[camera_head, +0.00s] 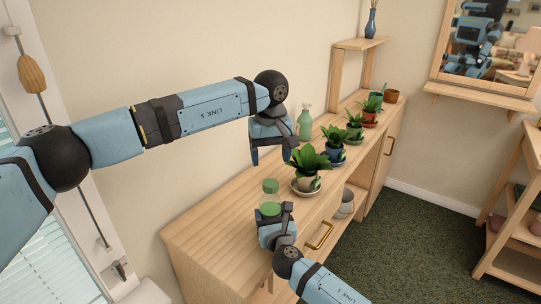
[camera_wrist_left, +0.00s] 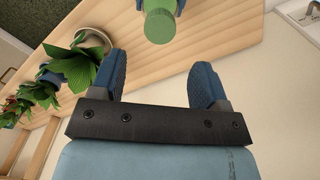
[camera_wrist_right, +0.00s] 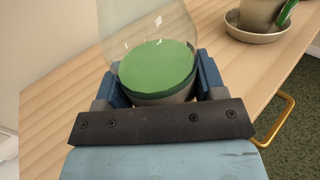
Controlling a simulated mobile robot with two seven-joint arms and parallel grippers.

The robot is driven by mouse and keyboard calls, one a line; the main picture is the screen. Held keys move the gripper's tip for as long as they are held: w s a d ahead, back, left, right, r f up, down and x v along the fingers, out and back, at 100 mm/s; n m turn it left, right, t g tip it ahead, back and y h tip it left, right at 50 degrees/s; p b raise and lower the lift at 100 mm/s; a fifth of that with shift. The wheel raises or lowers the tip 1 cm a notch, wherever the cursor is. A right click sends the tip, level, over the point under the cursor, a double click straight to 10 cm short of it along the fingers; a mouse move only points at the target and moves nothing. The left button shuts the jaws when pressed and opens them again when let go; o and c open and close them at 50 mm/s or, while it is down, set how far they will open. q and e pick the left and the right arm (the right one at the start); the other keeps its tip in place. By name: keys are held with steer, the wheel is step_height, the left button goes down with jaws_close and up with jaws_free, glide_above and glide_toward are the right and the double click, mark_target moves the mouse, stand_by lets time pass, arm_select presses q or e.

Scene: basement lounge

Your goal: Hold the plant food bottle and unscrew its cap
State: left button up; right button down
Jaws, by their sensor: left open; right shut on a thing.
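The plant food bottle (camera_head: 270,205) is clear with green contents and a green cap (camera_head: 270,186). My left gripper (camera_head: 272,156) is open and empty, above and behind the bottle. In the left wrist view the cap (camera_wrist_left: 160,26) lies beyond the open fingers (camera_wrist_left: 160,85), apart from them.
A potted plant (camera_head: 307,170) on a saucer stands just right of the bottle, with several more pots along the cabinet top (camera_head: 205,226). A green spray bottle (camera_head: 304,122) stands near the wall. The cabinet's near left end is clear.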

mark_target(271, 183)
arm_select(q)
steer(key=shift+f+m, duration=0.3)
steer(key=shift+m, duration=0.1)
step_height(271, 183, down, 8)
steer(key=shift+r, duration=0.25)
steer(key=shift+c, duration=0.5)
steer(key=c, duration=0.9)
